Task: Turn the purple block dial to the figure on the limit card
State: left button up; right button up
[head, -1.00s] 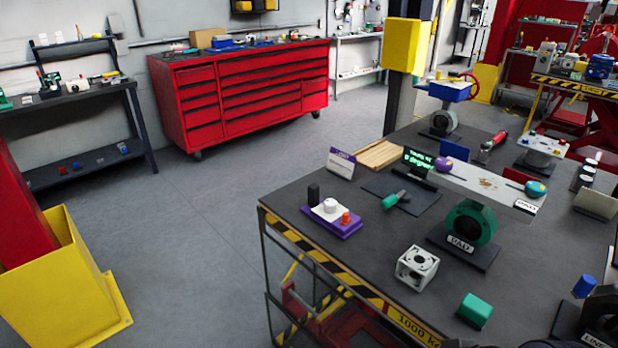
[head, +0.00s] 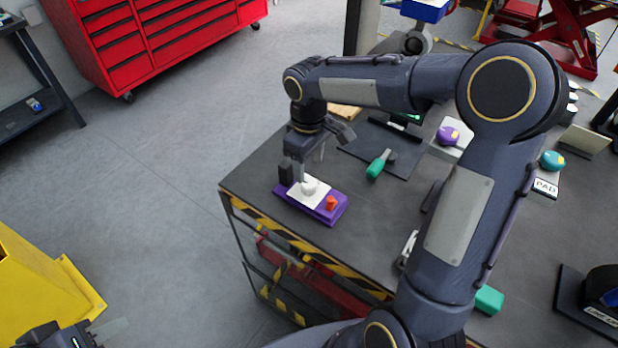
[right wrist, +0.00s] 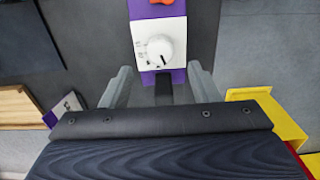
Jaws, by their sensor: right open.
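The purple block (head: 332,215) lies near the table's left corner. Its white plate carries a round white dial (head: 309,187), and an orange knob (head: 331,203) sits beside it. In the right wrist view the dial (right wrist: 160,48) has a dark pointer line; the marks around it are too small to read. My right gripper (head: 308,166) is above the block; in its wrist view the open fingers (right wrist: 161,85) stand either side of the dial's line, apart from it. My left gripper (head: 98,335) is partly cut off at bottom left.
A black post (head: 285,174) stands at the block's rear end. A green-handled tool (head: 378,164) lies on a dark mat. A purple knob (head: 448,136) and a teal knob (head: 552,160) stand further right. My right arm hides much of the table.

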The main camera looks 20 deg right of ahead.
aim_at(309, 183)
notch_tip(309, 183, down, 7)
jog(key=shift+r, duration=0.1)
dwell(0.3)
jog(key=c, duration=1)
jog(key=shift+o, duration=0.2)
